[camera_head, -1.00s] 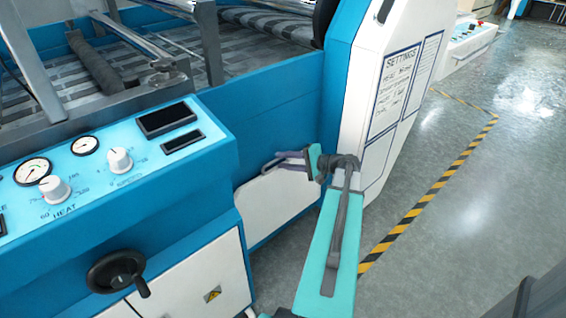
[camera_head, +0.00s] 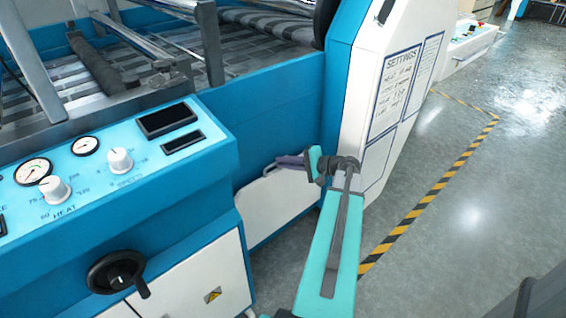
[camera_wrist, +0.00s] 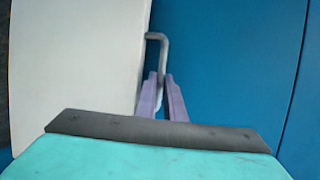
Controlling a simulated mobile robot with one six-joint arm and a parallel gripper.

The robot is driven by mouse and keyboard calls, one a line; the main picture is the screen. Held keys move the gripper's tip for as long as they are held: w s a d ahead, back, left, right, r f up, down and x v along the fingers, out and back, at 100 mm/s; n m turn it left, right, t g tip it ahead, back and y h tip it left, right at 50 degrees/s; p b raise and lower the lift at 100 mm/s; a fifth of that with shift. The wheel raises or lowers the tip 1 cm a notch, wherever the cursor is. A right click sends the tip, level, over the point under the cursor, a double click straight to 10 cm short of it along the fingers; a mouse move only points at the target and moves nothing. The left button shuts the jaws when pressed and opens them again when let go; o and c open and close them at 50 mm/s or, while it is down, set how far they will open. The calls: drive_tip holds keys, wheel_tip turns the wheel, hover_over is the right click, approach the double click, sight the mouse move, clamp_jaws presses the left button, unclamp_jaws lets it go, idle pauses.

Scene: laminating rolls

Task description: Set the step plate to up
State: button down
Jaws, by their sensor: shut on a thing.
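The step plate looks to be the white panel (camera_head: 270,208) low on the blue machine side, between the control console and the settings cabinet. It also fills the left of the wrist view (camera_wrist: 78,60). I cannot tell its exact tilt. A thin grey bent metal handle (camera_wrist: 157,42) shows at the panel's edge in the wrist view. My gripper (camera_head: 276,164) is at the panel's upper edge. In the wrist view its purple fingers (camera_wrist: 161,84) are closed on the lower part of the handle; the bent end sticks out beyond them.
The control console (camera_head: 110,165) with gauges, knobs and a black handwheel (camera_head: 117,271) stands at left. The white cabinet with a settings sheet (camera_head: 396,90) stands close to my wrist at right. The grey floor (camera_head: 460,220) with striped tape is clear at right.

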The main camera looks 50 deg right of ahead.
drive_tip(key=shift+s+f, duration=0.15)
drive_tip(key=shift+s, duration=0.6)
drive_tip(key=c, duration=1.8)
unclamp_jaws()
drive_tip(key=shift+c, duration=0.2)
drive_tip(key=p+v, duration=0.1)
drive_tip(key=v, duration=1.2)
drive_tip(key=shift+s+p, duration=0.35)
